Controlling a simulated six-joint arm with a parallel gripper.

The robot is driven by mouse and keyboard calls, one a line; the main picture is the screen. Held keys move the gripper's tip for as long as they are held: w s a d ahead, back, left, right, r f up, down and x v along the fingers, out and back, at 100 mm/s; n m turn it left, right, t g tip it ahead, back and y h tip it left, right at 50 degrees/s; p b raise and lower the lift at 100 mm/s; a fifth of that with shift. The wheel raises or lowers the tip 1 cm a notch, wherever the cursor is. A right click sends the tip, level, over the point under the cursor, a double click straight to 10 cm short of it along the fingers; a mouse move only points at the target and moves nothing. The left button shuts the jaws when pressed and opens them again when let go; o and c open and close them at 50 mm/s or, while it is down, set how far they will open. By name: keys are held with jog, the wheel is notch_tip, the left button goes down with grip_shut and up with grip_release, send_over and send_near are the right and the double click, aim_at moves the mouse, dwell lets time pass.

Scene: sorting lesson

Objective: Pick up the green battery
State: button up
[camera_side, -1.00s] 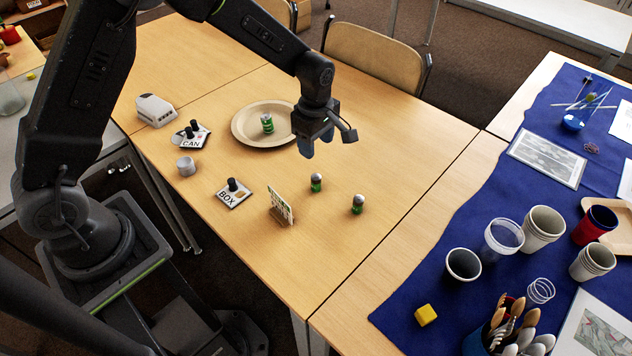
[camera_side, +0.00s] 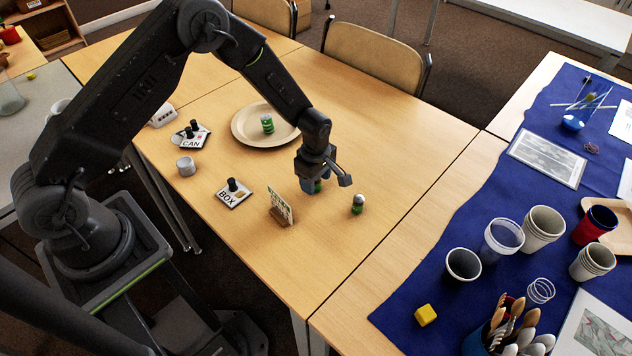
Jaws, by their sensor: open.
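Several small green batteries with silvery tops are on the wooden table (camera_side: 370,120). One battery (camera_side: 267,124) stands on the round beige plate (camera_side: 247,137). Another battery (camera_side: 358,204) stands on the table, right of and in front of my gripper. My gripper (camera_side: 313,186) points down with its jaws open, low over a third battery (camera_side: 318,187). That battery shows only in part between the fingers, and its top is hidden. I cannot tell whether the fingers touch it.
A small card in a wooden stand (camera_side: 280,207) stands close in front of my gripper. A BOX card (camera_side: 234,194), a CAN card (camera_side: 190,137) and a grey cylinder (camera_side: 186,166) lie to the left. The table's right part is clear.

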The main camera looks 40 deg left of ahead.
jog(key=shift+f, duration=0.4)
jog(key=c, duration=1)
jog(key=shift+r, duration=0.1)
